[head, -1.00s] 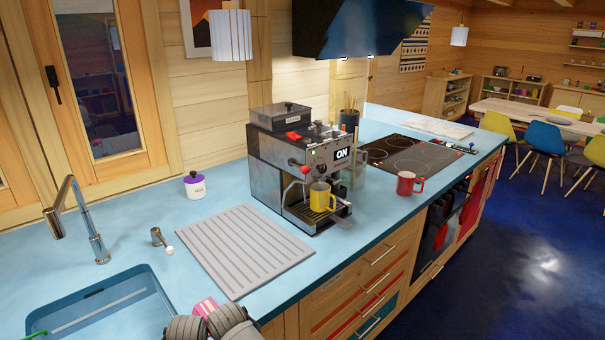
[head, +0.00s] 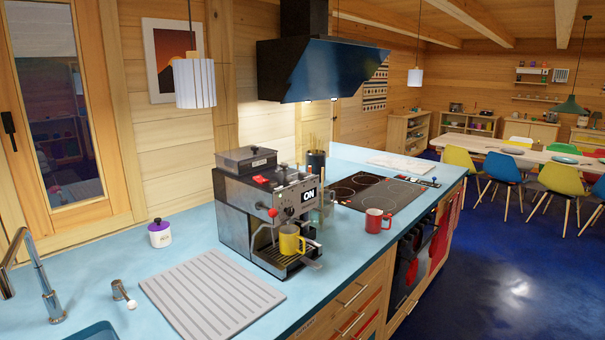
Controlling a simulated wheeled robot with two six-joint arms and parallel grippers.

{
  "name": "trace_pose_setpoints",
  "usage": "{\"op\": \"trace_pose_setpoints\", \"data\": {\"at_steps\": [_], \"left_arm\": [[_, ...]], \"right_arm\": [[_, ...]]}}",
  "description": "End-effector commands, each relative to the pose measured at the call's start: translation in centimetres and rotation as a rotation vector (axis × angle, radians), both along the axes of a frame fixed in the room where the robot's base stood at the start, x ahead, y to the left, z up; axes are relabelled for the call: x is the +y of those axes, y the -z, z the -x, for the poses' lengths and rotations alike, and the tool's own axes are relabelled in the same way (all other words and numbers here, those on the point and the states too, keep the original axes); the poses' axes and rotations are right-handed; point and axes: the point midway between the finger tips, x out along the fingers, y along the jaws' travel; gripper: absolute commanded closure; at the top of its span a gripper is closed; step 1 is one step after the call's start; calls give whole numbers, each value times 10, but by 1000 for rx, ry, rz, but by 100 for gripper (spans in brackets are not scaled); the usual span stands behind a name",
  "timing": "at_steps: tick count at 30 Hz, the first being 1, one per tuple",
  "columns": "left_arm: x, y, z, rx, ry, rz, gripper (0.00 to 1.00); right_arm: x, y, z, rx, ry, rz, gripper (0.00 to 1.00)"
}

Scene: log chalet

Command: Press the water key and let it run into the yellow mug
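The coffee machine (head: 268,206) stands on the blue counter, dark and metallic, with a display reading "ON" (head: 308,195). A red knob (head: 272,212) and a red piece on top (head: 261,179) show on it. The yellow mug (head: 291,241) stands upright on the machine's drip tray (head: 300,262), at the front below the machine's head. I cannot make out which key is the water key, and no running water is visible. Neither of my grippers is in the head view.
A red mug (head: 376,221) stands on the counter right of the machine, near the hob (head: 378,191). A grey ribbed mat (head: 212,296) lies left of the machine.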

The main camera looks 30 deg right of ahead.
Motion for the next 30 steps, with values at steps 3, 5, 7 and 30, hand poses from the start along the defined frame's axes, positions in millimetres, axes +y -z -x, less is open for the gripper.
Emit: {"op": "trace_pose_setpoints", "data": {"at_steps": [3, 5, 7, 30], "left_arm": [[0, 0, 0, 0, 0, 0, 100], [0, 0, 0, 0, 0, 0, 100], [0, 0, 0, 0, 0, 0, 100], [0, 0, 0, 0, 0, 0, 100]], "right_arm": [[0, 0, 0, 0, 0, 0, 48], [0, 0, 0, 0, 0, 0, 55], [0, 0, 0, 0, 0, 0, 62], [0, 0, 0, 0, 0, 0, 100]]}}
